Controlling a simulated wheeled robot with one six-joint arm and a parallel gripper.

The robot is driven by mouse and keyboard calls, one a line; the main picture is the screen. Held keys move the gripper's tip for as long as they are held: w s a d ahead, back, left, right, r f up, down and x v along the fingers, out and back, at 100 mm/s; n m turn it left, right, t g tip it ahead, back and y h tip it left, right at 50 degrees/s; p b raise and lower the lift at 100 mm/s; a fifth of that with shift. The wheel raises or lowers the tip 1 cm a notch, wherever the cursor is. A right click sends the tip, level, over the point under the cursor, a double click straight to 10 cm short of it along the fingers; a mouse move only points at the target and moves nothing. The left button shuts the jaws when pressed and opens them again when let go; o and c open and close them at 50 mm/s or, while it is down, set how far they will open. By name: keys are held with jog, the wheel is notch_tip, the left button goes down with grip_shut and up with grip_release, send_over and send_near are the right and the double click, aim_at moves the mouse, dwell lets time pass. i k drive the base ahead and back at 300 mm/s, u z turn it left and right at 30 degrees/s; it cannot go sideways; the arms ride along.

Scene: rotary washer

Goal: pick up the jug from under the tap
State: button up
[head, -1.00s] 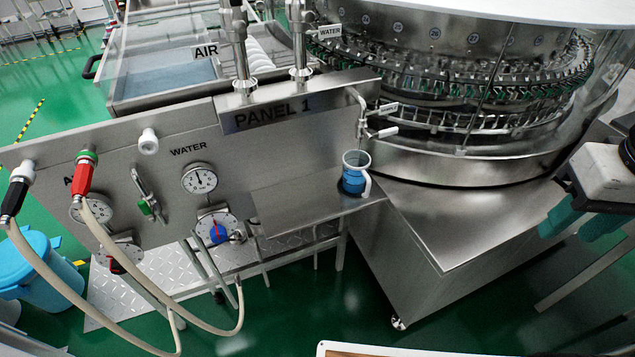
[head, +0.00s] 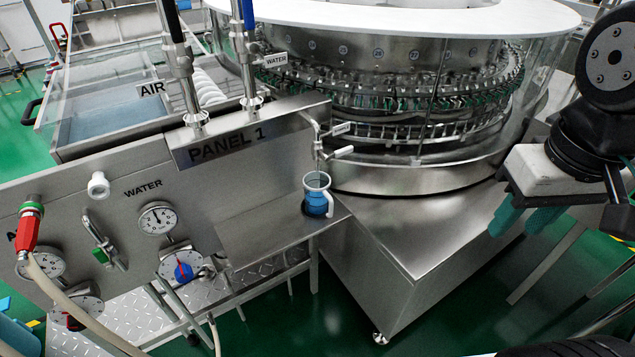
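The jug (head: 317,196) is a small clear cup with blue liquid in it and a pale handle on its right side. It stands upright on a small steel shelf (head: 262,226) at the right end of the panel. The tap (head: 319,140), a thin bent pipe with small lever handles, is just above the jug. My gripper (head: 523,217), with teal fingers under a white body, is at the right, well apart from the jug. Its two fingers stand apart with nothing seen between them.
A steel panel (head: 130,205) with gauges, valves and a red-ended hose (head: 30,225) fills the left. The round washer (head: 400,110) stands behind the jug on a steel base (head: 430,235) with a sharp front corner. Green floor is open at the lower middle.

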aim_at(319, 200)
jog(key=k, duration=1)
jog(key=u, duration=1.55)
jog(key=i, duration=1.35)
jog(key=z, duration=2.3)
